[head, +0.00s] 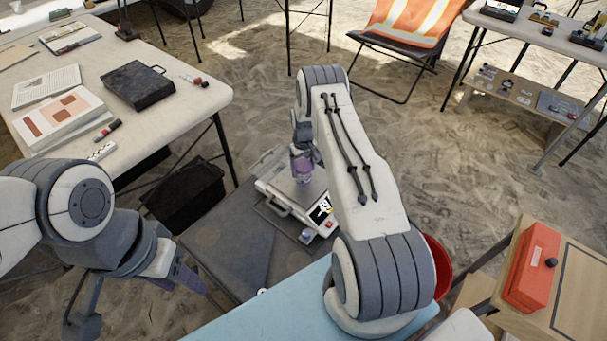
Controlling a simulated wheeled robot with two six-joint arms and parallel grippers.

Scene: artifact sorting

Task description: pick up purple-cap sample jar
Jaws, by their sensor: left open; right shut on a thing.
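The purple-cap sample jar (303,172) is small and partly hidden by my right gripper (302,155). My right gripper is shut on the jar and points down over a light grey case-like device (275,177). I cannot tell whether the jar's base touches the device. My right arm hides part of the device's right side. My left gripper (138,302) is at the lower left, open and empty, well apart from the jar.
A white table (205,92) at upper left holds books, a black case (138,85) and markers. A black crate (185,195) stands below it. A red box (532,268) sits on a wooden surface at right. An orange-striped folding chair (405,35) stands behind. Sandy ground is open at right.

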